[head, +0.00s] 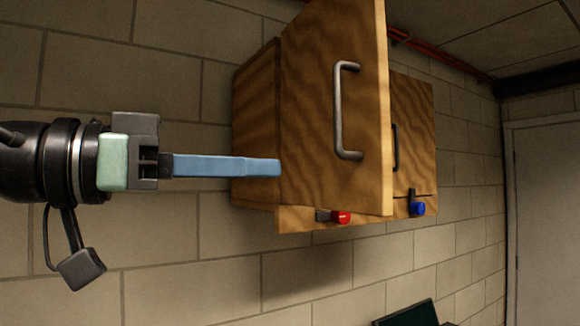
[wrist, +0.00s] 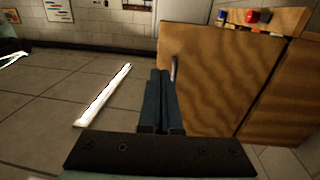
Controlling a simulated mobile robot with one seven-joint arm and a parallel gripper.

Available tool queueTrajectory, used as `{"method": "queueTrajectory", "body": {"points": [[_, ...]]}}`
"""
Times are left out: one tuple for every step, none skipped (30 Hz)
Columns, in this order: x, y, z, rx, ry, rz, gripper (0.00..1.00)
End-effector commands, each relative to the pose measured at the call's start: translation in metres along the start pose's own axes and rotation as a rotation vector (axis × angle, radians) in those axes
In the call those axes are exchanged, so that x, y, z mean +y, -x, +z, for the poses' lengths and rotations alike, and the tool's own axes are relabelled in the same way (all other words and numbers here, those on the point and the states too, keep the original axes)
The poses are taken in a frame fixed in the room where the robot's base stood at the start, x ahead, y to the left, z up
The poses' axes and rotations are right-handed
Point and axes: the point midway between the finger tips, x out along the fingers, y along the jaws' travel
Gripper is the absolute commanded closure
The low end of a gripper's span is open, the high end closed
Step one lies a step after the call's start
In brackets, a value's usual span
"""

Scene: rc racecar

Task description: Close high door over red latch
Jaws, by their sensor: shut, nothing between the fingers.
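A wooden wall cabinet (head: 256,132) hangs on the block wall. Its near door (head: 310,115), with a grey bar handle (head: 338,112), stands ajar, swung out from the cabinet; the door also fills the right of the wrist view (wrist: 225,75). The red latch (head: 341,217) is on the bottom strip below this door, and shows at the top of the wrist view (wrist: 252,16). My gripper (head: 278,168) is shut and empty, its blue fingers pointing right at the door's hinge side in the head view. I cannot tell whether they touch it. In the wrist view the fingers (wrist: 164,75) overlap the door's edge.
A second door (head: 412,125) with its own handle and a blue latch (head: 417,209) lies farther right. A dark object (head: 408,314) shows below the cabinet. Red pipes (head: 430,48) run above. The wall left of the cabinet is bare.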

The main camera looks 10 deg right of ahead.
Motion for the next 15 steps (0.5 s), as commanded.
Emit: {"method": "queueTrajectory", "body": {"points": [[0.000,-0.007,-0.001,-0.001,0.001,0.001,1.00],[0.000,-0.012,-0.001,-0.001,0.002,0.001,1.00],[0.000,-0.020,-0.001,-0.001,0.002,0.001,1.00],[0.000,-0.025,-0.002,-0.001,0.002,0.001,1.00],[0.000,-0.032,-0.002,-0.001,0.002,0.002,1.00],[0.000,-0.041,-0.002,-0.001,0.002,0.002,1.00],[0.000,-0.048,-0.003,0.000,0.002,0.002,1.00],[0.000,-0.054,-0.003,-0.001,0.003,0.001,1.00],[0.000,-0.063,-0.003,0.000,0.003,0.000,1.00],[0.000,-0.070,-0.003,-0.001,0.002,0.001,1.00],[0.000,-0.076,-0.003,0.000,0.002,0.001,1.00],[0.000,-0.084,-0.003,-0.001,0.003,0.001,1.00],[0.000,-0.090,-0.003,0.000,0.004,0.000,1.00],[0.000,-0.095,-0.003,0.000,0.003,0.000,1.00],[-0.001,-0.102,-0.003,0.000,0.003,-0.001,1.00]]}}
